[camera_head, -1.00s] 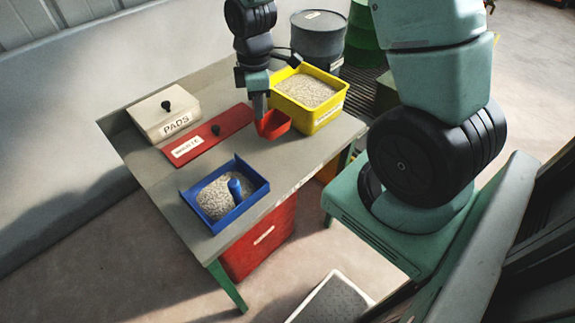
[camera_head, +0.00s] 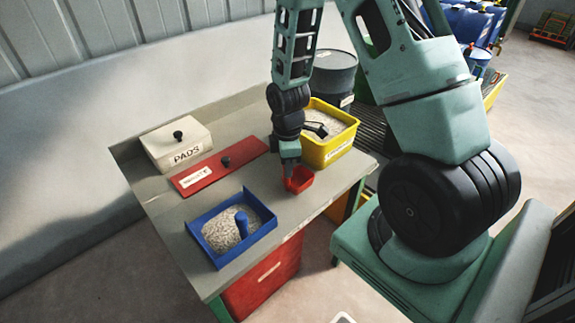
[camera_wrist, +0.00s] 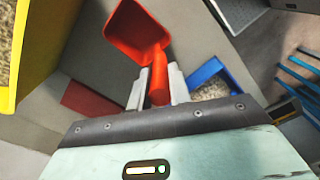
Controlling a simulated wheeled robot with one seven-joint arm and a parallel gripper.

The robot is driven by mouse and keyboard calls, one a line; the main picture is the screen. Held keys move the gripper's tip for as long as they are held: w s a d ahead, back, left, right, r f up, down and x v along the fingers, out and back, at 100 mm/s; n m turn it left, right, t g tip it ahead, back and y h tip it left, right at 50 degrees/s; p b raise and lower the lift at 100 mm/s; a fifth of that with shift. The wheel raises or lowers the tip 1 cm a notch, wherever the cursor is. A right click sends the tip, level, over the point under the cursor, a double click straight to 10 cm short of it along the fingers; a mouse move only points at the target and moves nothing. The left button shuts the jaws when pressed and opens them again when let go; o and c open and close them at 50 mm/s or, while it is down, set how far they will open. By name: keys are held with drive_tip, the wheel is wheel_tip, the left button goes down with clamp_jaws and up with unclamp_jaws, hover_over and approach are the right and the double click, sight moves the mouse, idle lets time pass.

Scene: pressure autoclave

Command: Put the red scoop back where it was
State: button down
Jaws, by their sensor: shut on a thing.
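The red scoop (camera_head: 299,181) is in my gripper (camera_head: 290,162), in front of the yellow bin (camera_head: 322,152) on the grey table. In the wrist view my gripper (camera_wrist: 160,88) is shut on the scoop's red handle, and the empty-looking scoop bowl (camera_wrist: 134,32) points away from the fingers. The scoop looks close above the tabletop; I cannot tell whether it touches. The yellow bin (camera_wrist: 25,45) holds pale granules and also shows at the left of the wrist view.
A red lid (camera_head: 221,168) with a black knob lies left of the scoop. A white PADS box (camera_head: 175,146) stands behind it. A blue tray (camera_head: 265,228) with granules and a blue handle is at the front. Bare tabletop lies between them. A grey drum (camera_head: 333,76) stands behind the table.

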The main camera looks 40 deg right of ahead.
drive_tip(key=shift+f, duration=0.25)
drive_tip(key=shift+f, duration=0.15)
drive_tip(key=c, duration=1.3)
unclamp_jaws()
